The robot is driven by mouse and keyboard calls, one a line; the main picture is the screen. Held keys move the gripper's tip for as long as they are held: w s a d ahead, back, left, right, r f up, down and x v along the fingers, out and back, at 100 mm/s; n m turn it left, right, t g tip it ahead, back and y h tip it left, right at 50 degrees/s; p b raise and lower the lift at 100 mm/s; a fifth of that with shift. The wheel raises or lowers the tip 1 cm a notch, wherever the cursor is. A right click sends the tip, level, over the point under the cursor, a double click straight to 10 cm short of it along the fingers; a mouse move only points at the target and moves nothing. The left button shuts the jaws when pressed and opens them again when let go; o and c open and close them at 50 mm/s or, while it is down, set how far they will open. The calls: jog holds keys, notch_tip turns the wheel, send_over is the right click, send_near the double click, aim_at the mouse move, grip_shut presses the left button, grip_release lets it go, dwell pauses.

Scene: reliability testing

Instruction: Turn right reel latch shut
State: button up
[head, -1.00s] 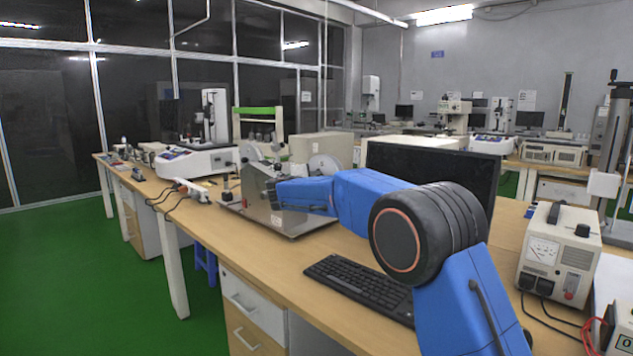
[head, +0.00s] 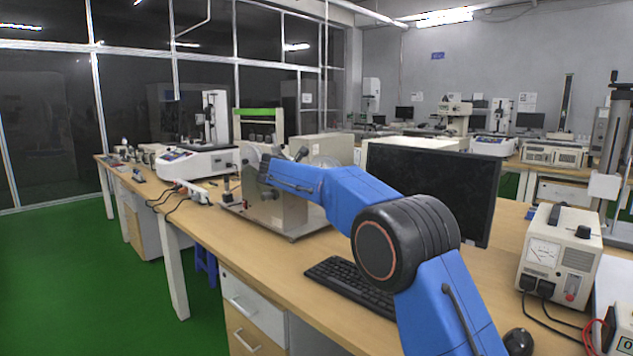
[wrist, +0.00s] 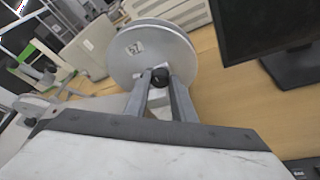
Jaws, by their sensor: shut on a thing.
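The right reel is a grey metal disc (wrist: 155,53) with a small number label, in the upper middle of the wrist view. My fingertips are hidden there by the arm.
A monitor (head: 432,190) stands right of my arm, and a keyboard (head: 345,283) lies on the bench (head: 235,255) in front. A meter box (head: 556,258) is at the far right. Cables and small tools lie left of the machine.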

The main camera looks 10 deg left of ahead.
jog(key=shift+a+f, duration=0.1)
dwell(0.3)
jog(key=o, duration=0.8)
jog(key=v, duration=1.7)
jog(key=shift+a+r, duration=0.25)
jog(key=shift+s, duration=0.1)
